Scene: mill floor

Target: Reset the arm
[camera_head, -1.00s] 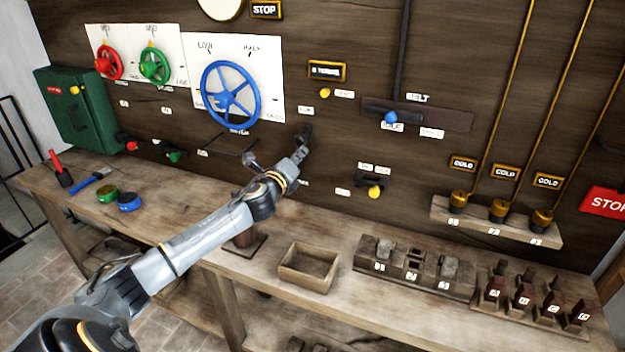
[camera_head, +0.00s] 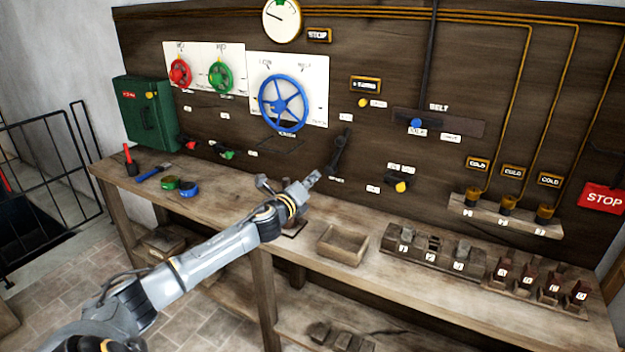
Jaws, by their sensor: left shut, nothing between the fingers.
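My left arm comes in from the lower left and reaches over the workbench (camera_head: 222,200). Its gripper (camera_head: 313,178) is shut and empty, above the bench in front of the dark wooden panel (camera_head: 350,50). In the picture it lies just left of a dark lever (camera_head: 338,153) on the panel, with a small gap between them. The blue handwheel (camera_head: 283,102) is above and to the left of the gripper. My right gripper is not in view.
An open wooden box (camera_head: 343,245) stands on the bench right of the gripper. Slotted wooden blocks (camera_head: 432,250) and lettered pieces (camera_head: 540,287) are farther right. A green box (camera_head: 147,112) hangs at left. A black railing (camera_head: 50,180) borders the floor at far left.

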